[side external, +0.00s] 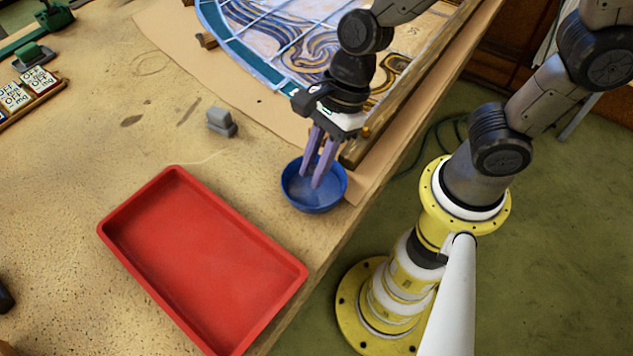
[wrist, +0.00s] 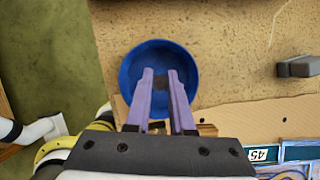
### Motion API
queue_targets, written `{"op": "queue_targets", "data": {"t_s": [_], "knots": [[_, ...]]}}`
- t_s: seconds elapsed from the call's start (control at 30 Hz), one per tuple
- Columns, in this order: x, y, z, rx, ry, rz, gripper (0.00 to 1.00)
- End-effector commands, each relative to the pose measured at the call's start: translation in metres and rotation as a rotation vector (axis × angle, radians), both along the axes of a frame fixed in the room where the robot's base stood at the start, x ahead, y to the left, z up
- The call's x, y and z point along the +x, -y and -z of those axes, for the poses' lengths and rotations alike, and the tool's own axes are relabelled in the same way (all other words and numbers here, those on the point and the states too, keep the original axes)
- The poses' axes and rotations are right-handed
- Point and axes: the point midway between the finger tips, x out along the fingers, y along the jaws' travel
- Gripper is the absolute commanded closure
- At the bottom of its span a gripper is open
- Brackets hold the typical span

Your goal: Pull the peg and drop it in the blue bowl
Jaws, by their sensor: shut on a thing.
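My gripper (side external: 317,180) has two purple fingers pointing down over the blue bowl (side external: 298,193). In the wrist view the fingertips (wrist: 160,75) lie within the rim of the bowl (wrist: 184,52). The fingers are shut on a small dark brown thing, which I take to be the peg (wrist: 161,83); its shape is hard to make out. In the side view the peg is not clear to see between the fingers. I cannot tell how far the fingertips are above the bowl's floor.
A red tray (side external: 290,262) lies at the front. A grey block (side external: 221,122) stands left of the bowl. The leaded panel (side external: 232,47) with its wooden strip (side external: 432,68) lies behind. The table edge runs close right of the bowl. Bare table separates tray and block.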

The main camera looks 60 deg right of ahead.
Motion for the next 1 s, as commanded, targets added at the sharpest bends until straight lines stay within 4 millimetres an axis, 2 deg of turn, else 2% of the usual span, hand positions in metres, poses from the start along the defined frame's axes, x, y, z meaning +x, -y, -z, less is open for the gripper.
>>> {"op": "queue_targets", "data": {"t_s": [0.47,0.5,0.7,1.0], "knots": [[-0.0001,0.0002,0.0041,-0.001,-0.001,0.001,1.00],[-0.0001,0.0002,0.0041,-0.001,-0.001,0.001,0.77],[-0.0001,0.0002,0.0041,-0.001,-0.001,0.001,0.44],[0.0000,0.0006,0.0028,0.000,0.001,0.000,0.44]]}}
